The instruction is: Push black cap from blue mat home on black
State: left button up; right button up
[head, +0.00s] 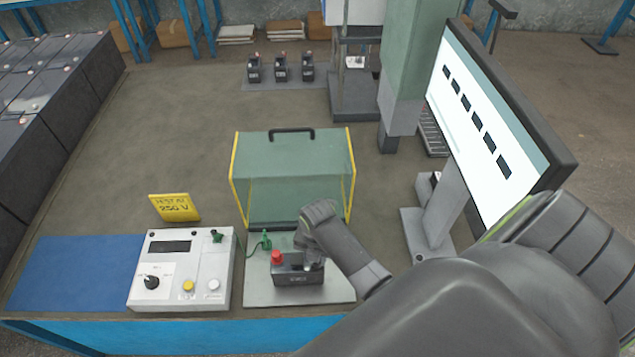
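A dark battery (297,277) stands on a light grey plate (262,297) at the front of the bench. A red cap (276,257) sits at its left end. My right gripper (312,262) reaches in from the right and points down over the battery's right end. It hides the terminal there, and I cannot see whether its fingers are open or shut. I see no black cap; one could be hidden by the gripper. The blue mat (75,275) at the left front looks bare. My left gripper is out of view.
A white test box (185,290) with knobs stands left of the plate; a green clip (266,240) lies behind the battery. A clear guard (290,175) with a handle stands behind. A monitor (490,120) is at right. The bench's middle left is clear.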

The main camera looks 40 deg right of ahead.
jog(key=shift+f, duration=0.5)
dwell(0.8)
jog(key=o, duration=1.5)
jog(key=shift+r, duration=0.1)
jog(key=shift+r, duration=3.45)
